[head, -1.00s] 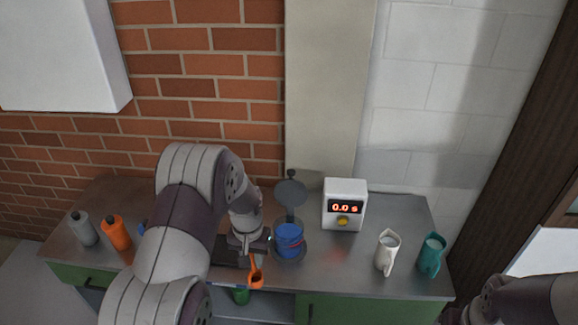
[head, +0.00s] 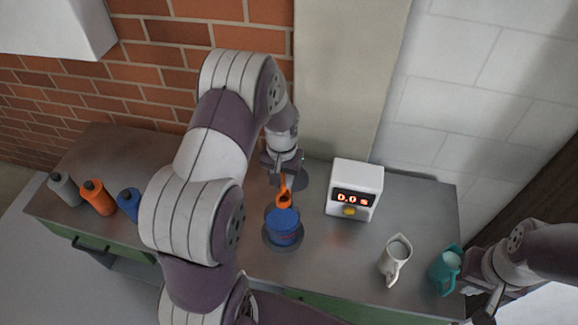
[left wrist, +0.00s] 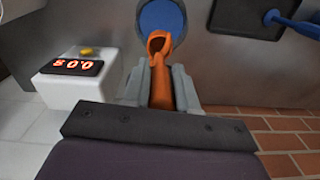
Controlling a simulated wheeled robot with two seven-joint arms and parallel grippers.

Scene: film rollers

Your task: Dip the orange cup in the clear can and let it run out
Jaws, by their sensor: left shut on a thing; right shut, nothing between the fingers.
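The orange cup (head: 283,199) is in my left gripper (head: 284,181), held by its handle. It is over the far side of the clear can (head: 267,236), which holds blue liquid (head: 284,222). In the left wrist view the cup (left wrist: 160,45) shows its opening in front of the blue disc of liquid (left wrist: 160,14). My left gripper's fingers (left wrist: 161,90) are shut on the handle. I cannot tell whether the cup touches the liquid. My right gripper (head: 484,300) is shut and empty at the lower right, beside the teal jug.
A white timer box (head: 356,188) reading 0.0 s stands right of the can. A white jug (head: 396,262) and a teal jug (head: 445,270) stand at the right. Grey (head: 64,189), orange (head: 97,198) and blue (head: 129,203) bottles stand at the left.

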